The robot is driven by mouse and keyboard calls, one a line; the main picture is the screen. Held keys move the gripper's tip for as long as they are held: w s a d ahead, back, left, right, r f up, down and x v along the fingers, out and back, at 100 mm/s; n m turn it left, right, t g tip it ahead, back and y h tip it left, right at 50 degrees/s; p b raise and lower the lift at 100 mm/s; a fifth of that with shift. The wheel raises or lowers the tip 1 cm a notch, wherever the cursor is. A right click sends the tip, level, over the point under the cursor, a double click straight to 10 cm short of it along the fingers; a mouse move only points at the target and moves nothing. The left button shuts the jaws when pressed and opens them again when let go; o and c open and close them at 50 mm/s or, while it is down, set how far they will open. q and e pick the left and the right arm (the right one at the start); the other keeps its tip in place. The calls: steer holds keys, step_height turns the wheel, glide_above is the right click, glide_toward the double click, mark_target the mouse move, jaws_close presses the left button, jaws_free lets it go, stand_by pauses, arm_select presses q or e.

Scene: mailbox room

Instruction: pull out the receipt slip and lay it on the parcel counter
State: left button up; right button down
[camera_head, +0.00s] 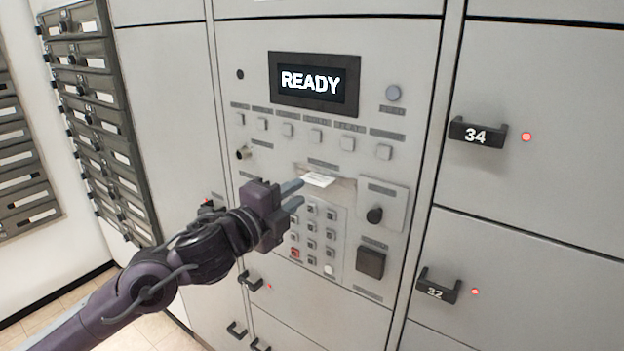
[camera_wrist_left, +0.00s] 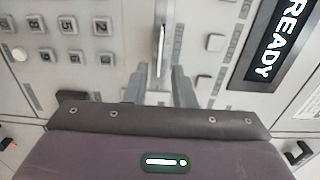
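The white receipt slip (camera_head: 319,179) sticks out of a slot in the grey terminal panel (camera_head: 283,215), just above the keypad. My left gripper (camera_head: 301,191) is in front of the panel, close to the slip's left side. In the left wrist view the slip (camera_wrist_left: 162,48) is a thin, nearly edge-on strip just beyond the fingertips. The slip's inner end is hidden in the slot. The parcel counter and my right gripper are not in view.
Dark mailboxes (camera_head: 95,110) line the left wall.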

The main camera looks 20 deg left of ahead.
mark_target(313, 181)
arm_select(q)
steer(key=shift+x, duration=3.4)
jaws_close()
steer(key=b+v, duration=0.1)
steer(key=v, duration=0.8)
